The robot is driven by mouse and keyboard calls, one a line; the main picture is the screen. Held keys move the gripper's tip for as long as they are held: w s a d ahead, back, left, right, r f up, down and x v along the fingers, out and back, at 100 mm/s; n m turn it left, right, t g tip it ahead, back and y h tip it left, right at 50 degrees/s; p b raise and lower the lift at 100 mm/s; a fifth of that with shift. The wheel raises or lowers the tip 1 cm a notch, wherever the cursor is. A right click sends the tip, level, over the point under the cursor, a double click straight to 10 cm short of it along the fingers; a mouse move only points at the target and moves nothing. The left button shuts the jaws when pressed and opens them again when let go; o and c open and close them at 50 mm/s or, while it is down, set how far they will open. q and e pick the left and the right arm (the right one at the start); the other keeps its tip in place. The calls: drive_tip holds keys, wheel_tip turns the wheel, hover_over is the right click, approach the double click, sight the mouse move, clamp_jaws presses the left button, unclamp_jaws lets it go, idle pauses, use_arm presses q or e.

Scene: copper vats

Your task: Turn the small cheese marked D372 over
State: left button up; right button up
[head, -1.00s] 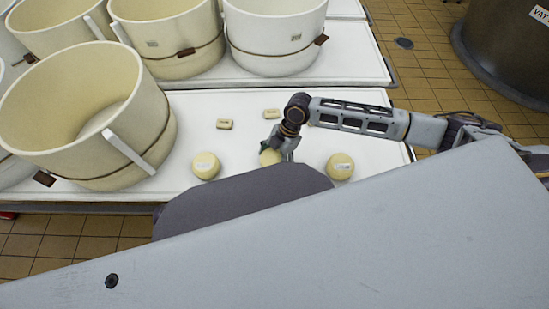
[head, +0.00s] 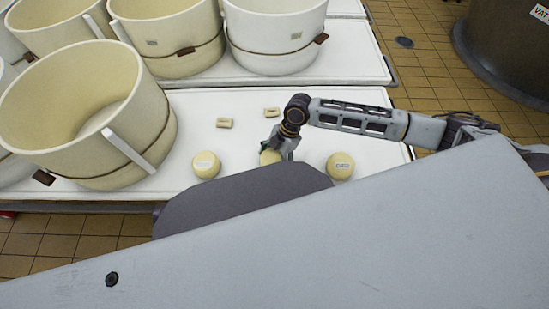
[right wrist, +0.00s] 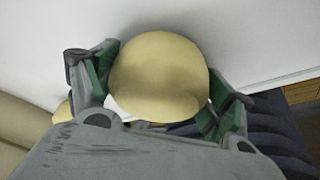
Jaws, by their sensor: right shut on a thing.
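My right gripper (head: 277,155) is shut on a small round pale-yellow cheese (head: 268,157) at the front of the white table (head: 225,105). In the right wrist view the same cheese (right wrist: 158,75) sits between the two green-padded fingers, with a bit of white label at its lower left edge. Its marking cannot be read. Two similar cheeses with white labels stand on the table, one to the left (head: 206,165) and one to the right (head: 340,166). Their lettering is too small to read. My left gripper is not in view.
Two small tan blocks, one at left (head: 224,123) and one at right (head: 271,112), lie behind the cheeses. A large cream mould (head: 85,110) stands at the left. More moulds (head: 276,40) stand on the table behind. A dark vat (head: 505,50) is at upper right.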

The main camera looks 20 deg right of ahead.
drive_tip(key=shift+f, duration=0.1)
idle(0.3)
drive_tip(key=o, duration=1.3)
drive_tip(key=shift+c, duration=0.2)
drive_tip(key=v, duration=1.2)
drive_tip(key=shift+a, duration=0.1)
